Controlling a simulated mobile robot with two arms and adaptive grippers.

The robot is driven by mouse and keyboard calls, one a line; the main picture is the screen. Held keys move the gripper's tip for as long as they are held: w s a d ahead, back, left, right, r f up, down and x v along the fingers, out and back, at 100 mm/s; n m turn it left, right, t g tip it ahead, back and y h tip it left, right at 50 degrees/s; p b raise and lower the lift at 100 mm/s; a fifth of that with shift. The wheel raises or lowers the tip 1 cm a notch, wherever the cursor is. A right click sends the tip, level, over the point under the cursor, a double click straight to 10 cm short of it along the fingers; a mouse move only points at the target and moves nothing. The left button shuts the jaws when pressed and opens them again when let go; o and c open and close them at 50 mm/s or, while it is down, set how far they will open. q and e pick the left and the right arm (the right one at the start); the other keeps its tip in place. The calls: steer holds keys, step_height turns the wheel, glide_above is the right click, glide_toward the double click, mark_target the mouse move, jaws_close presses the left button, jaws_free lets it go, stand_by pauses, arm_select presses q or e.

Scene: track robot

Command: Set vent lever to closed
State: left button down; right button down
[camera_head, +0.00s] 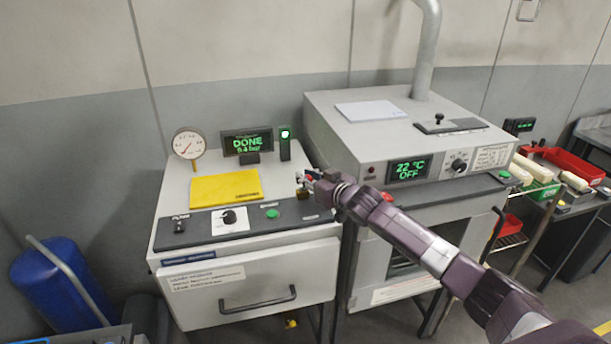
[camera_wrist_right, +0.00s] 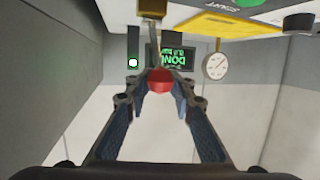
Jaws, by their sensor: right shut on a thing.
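A small lever with a red knob (camera_wrist_right: 159,84) and a metal stem (camera_wrist_right: 152,32) stands at the right end of the left machine's control panel. Its brownish mount (camera_head: 303,193) shows in the head view; the stem's angle is hard to tell there. My right gripper (camera_head: 309,181) reaches in from the right over this corner. In the wrist view, which is upside down, its two fingertips (camera_wrist_right: 159,88) close around the red knob. The gripper itself hides most of the lever in the head view. My left gripper is not in view.
The left machine (camera_head: 240,262) carries a yellow plate (camera_head: 226,188), a gauge (camera_head: 189,143), and a display (camera_head: 247,141) reading DONE and 0.4 bar. A green button (camera_head: 272,213) sits near the lever. A taller oven (camera_head: 345,145) stands close on the right.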

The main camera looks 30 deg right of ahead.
steer(key=shift+d, duration=0.2)
steer(key=c, duration=2.1)
jaws_free()
steer(key=o, duration=0.4)
steer(key=shift+s+d, duration=0.15)
steer(key=shift+s, duration=0.05)
steer(key=shift+f, duration=0.1)
steer(key=shift+s+a, duration=0.25)
steer(key=shift+s, duration=0.25)
steer(key=v, duration=1.1)
steer(key=shift+d, duration=0.2)
